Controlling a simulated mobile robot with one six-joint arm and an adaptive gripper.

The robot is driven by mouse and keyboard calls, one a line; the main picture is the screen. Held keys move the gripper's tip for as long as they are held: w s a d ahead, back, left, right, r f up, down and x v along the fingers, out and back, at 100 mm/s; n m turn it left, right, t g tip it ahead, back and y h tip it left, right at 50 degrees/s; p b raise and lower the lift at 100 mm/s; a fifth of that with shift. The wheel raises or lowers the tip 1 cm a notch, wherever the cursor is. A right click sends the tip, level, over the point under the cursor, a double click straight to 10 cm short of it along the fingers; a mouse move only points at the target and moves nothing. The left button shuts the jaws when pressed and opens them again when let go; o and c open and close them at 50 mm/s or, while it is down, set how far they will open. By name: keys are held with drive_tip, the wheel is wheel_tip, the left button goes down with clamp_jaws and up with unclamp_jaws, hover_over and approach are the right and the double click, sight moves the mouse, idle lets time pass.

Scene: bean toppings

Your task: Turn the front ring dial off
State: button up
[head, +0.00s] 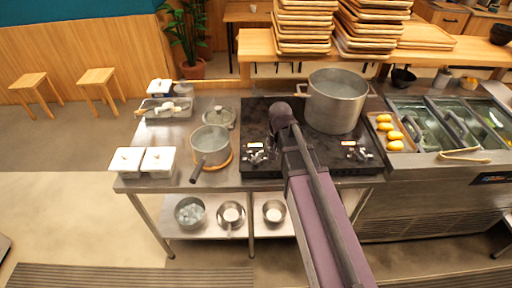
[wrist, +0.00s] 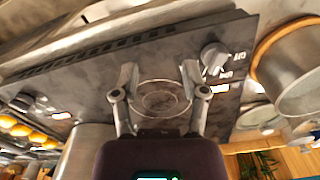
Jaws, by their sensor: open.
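The black cooktop (head: 258,118) has a left dial (head: 256,153) and a right dial (head: 355,151) on its front part. In the wrist view the left dial (wrist: 213,55) is a light knob beside a lit orange-white label, and the right dial (wrist: 22,102) is at the far left. I cannot tell which is the front ring dial. My gripper (wrist: 158,75) is open and empty above a round burner ring (wrist: 160,99). One finger is close to the left dial in the picture; contact is unclear. In the head view my arm hides the fingertips.
A large steel pot (head: 336,104) stands on the cooktop's right. A saucepan (head: 209,146) on a wooden trivet is left of the cooktop, with white lidded containers (head: 143,160) further left. A tray of yellow items (head: 391,133) is at the right. Stacked wooden trays (head: 302,28) stand behind.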

wheel_tip(320, 180, up, 6)
drive_tip(key=m+p, duration=0.2)
drive_tip(key=p, duration=0.3)
hover_over(256, 156)
drive_tip(key=shift+s+r, duration=0.1)
drive_tip(key=shift+r, duration=0.15)
drive_tip(key=shift+f, duration=0.15)
wheel_tip(256, 156, down, 14)
drive_tip(key=b, duration=1.3)
drive_tip(key=shift+r+b, duration=0.25)
drive_tip(key=shift+b, duration=0.1)
clamp_jaws()
